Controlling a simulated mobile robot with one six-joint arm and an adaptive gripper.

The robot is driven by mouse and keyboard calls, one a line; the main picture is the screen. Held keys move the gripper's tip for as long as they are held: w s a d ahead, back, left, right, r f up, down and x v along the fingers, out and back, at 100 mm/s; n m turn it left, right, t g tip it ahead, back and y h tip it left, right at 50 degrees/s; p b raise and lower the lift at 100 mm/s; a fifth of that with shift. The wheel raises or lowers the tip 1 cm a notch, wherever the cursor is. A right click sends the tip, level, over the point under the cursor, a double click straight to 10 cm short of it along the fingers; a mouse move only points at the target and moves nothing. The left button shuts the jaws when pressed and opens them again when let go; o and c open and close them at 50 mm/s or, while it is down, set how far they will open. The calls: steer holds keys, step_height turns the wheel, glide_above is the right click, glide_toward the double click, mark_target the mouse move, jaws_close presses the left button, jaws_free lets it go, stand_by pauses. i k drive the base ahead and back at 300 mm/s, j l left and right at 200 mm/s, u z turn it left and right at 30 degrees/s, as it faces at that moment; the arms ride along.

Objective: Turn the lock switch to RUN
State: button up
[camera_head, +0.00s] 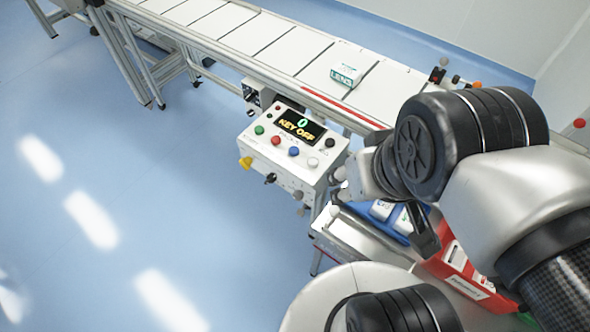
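The white control box (286,150) hangs on the near side of the conveyor. Its display (299,126) reads "0" and "KEY OFF" in lit characters. Several coloured buttons sit around the display. On the box's front face are a yellow knob (246,162), a dark switch (270,178) and a small grey part (298,195). I cannot tell which of these is the lock switch, and no RUN mark is readable. My gripper (345,190) appears at the box's right side, partly hidden by my arm. Its fingers are too unclear to tell whether they are open or shut.
The conveyor (230,40) runs behind the box, with a small white-and-teal carton (346,75) on it. A low table (340,235) right of the box holds a blue tray (397,230) and a red box (455,262). The blue floor (150,170) at left is clear.

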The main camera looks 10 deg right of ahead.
mark_target(246, 162)
steer(key=i+j+z, duration=0.1)
steer(key=j+z, duration=0.7)
